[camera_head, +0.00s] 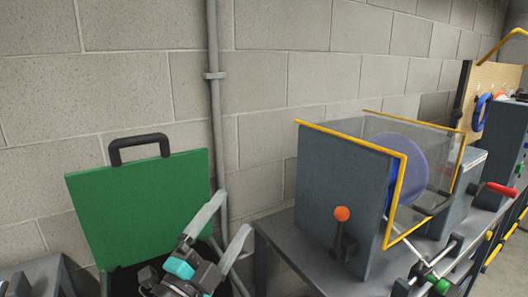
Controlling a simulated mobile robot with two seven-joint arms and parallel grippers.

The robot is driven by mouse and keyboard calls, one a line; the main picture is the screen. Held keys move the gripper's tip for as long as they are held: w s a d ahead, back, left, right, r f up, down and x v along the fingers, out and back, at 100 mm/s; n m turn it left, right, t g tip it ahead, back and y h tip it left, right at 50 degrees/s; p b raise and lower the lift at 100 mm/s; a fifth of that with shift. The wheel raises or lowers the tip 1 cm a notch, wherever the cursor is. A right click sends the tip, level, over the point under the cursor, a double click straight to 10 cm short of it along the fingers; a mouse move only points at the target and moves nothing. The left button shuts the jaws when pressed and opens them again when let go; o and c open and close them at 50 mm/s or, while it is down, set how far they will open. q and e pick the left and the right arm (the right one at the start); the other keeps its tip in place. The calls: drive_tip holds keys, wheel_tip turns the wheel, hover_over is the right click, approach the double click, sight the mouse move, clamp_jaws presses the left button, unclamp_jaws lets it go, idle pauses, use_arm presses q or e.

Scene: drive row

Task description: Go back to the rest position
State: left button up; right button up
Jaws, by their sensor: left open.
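My left gripper (229,217) shows at the bottom, left of centre. Its two pale grey fingers are spread apart and point up and to the right, with nothing between them. A teal part shows at its wrist. It stands in front of the lower right part of a green panel (150,204) with a black handle on top, which looks like a raised lid. I cannot tell whether it touches the panel. My right gripper is not in view.
To the right, a grey bench (286,236) carries a dark grey housing (338,185) with a clear, yellow-edged guard, a blue disc (405,168) and an orange-knobbed lever (342,214). A red-handled lever (501,190) sticks out farther right. A pipe (215,100) runs down the block wall.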

use_arm(q)
drive_tip(key=s+a+f+n+g+y, duration=0.3)
drive_tip(key=a+f+n+y, duration=0.25)
drive_tip(key=f+n, duration=0.2)
drive_tip(key=s+a+f+n+g+y, duration=0.3)
drive_tip(key=a+f+n+y, duration=0.3)
drive_tip(key=f, duration=0.3)
drive_tip(key=s+d+f+n+g+h, duration=0.1)
drive_tip(key=s+f+n+g, duration=0.1)
drive_tip(key=s+f+g, duration=0.6)
drive_tip(key=s+d+f+n+g, duration=0.1)
drive_tip(key=s+f+n+g, duration=0.2)
drive_tip(key=s, duration=0.8)
wheel_tip(320, 180, down, 23)
drive_tip(key=s, duration=0.2)
drive_tip(key=s+a+f+g, duration=0.1)
drive_tip(key=s+a+f, duration=0.2)
drive_tip(key=s+f, duration=1)
drive_tip(key=s, duration=0.2)
drive_tip(key=shift+s+f+m, duration=0.3)
drive_tip(key=shift+f+m, duration=0.05)
